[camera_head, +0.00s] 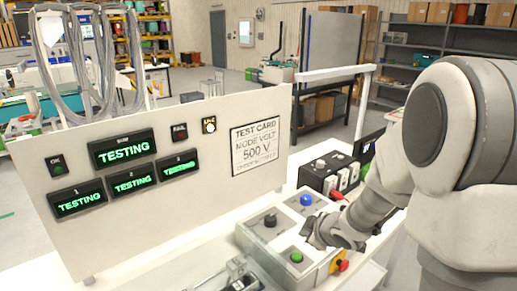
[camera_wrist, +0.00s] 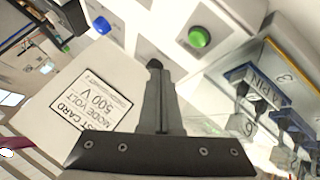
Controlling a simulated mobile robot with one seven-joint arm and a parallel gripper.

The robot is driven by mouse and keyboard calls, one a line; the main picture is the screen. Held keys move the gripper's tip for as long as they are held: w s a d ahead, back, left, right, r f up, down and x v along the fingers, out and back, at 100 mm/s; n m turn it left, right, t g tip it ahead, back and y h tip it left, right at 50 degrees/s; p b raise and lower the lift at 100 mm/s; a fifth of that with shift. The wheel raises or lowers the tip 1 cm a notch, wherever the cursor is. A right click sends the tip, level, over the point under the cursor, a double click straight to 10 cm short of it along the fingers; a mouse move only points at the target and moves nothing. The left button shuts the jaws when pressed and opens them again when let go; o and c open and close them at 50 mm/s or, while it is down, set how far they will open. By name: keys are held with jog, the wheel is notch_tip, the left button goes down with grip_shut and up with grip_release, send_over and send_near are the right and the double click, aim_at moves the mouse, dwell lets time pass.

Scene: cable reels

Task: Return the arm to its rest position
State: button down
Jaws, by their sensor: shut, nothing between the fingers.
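My gripper (camera_head: 318,238) is low over the white button box (camera_head: 255,238) on the bench, with my arm coming in from the right. In the wrist view my gripper (camera_wrist: 155,75) shows its two fingers together, with nothing seen between them. The box carries a blue button (camera_head: 306,199), a black knob (camera_head: 270,220) and a green button (camera_head: 296,257). The green button (camera_wrist: 199,37) and the blue button (camera_wrist: 102,25) also show in the wrist view, beyond the fingertips. Whether the fingertips touch the box cannot be told.
A tall white panel (camera_head: 220,110) stands behind the box, with several displays reading TESTING and a 500 V test card (camera_head: 255,146). A black unit with white parts (camera_head: 325,175) sits close to my arm. A red-and-yellow button (camera_head: 340,263) is at the box's right.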

jog(key=s+d+r+m+h, duration=0.4)
jog(key=s+r+m, duration=0.3)
jog(key=s+r, duration=0.4)
jog(key=s+a+r+m+g+y, duration=0.1)
jog(key=s+a+r+m, duration=0.1)
jog(key=s, duration=0.5)
jog(key=s+a+r+m+g, duration=0.2)
jog(key=s+a+m, duration=0.1)
jog(key=s, duration=0.4)
jog(key=shift+s+a+r+y, duration=0.25)
jog(key=shift+s+r+y, duration=0.15)
